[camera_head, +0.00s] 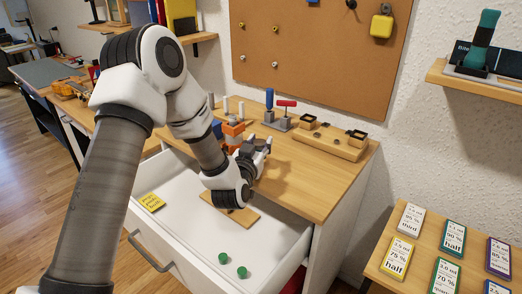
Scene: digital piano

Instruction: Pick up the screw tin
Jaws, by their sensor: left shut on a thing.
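My left arm comes in from the left and bends down over the open white drawer. My left gripper (262,146) is at the tabletop's front edge, above the drawer's far side. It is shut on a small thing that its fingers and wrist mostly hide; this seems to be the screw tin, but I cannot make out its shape. No other screw tin can be told apart in view. My right gripper is not in view.
The open drawer (190,241) holds a yellow label (151,202), a flat wooden piece (244,214) and two green pieces (223,258). Orange and blue tools (233,130) stand behind the gripper. A wooden tray (325,140) lies right of it. Cards lie on a lower-right surface.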

